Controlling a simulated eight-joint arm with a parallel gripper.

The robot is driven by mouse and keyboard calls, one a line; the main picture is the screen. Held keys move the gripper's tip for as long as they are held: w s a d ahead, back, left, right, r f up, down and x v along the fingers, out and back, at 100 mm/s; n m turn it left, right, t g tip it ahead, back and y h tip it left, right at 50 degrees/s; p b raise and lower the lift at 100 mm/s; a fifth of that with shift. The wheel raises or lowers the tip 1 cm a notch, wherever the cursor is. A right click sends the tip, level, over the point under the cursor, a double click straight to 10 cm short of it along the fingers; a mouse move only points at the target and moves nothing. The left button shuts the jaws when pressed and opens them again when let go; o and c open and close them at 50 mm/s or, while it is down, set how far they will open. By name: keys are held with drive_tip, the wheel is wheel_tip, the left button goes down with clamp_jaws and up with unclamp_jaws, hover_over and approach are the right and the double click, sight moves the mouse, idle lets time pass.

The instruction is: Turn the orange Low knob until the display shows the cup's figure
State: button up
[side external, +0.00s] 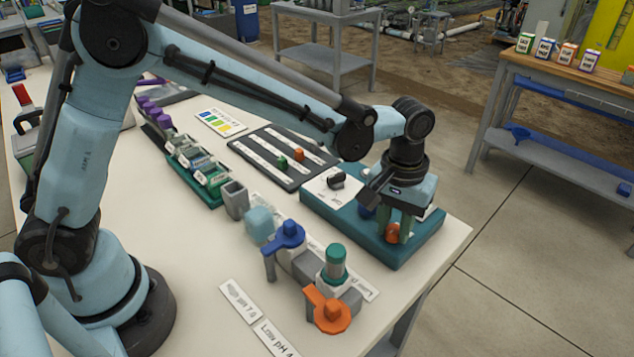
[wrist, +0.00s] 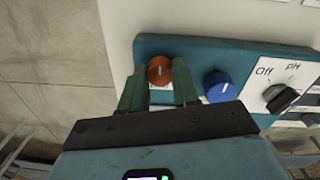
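The orange Low knob (wrist: 160,68) is at the left end of the teal control box (wrist: 205,47) in the wrist view. In the side view the knob (side external: 392,232) shows low between the fingers. My gripper (wrist: 160,75) points down with one green finger on each side of the knob. The knob fills the narrow gap, so the fingers look shut on it. A pale line marks its top. I cannot find a readable display; my gripper (side external: 396,225) covers part of the box. An orange holder (side external: 330,310) stands near a label (side external: 278,338) reading "Low pH 4", its end cut off.
A blue knob (wrist: 219,87) sits close to the right finger, with a black selector (wrist: 280,97) marked Off and pH beyond. A blue holder (side external: 288,236) and green-capped bottle (side external: 335,262) stand nearby. The box is close to the table's right edge.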

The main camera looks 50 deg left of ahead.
clamp_jaws()
drive_tip(key=shift+m, duration=0.3)
drive_tip(key=m, duration=1.1)
drive_tip(key=shift+w, duration=0.1)
idle(0.5)
drive_tip(key=o, duration=0.6)
unclamp_jaws()
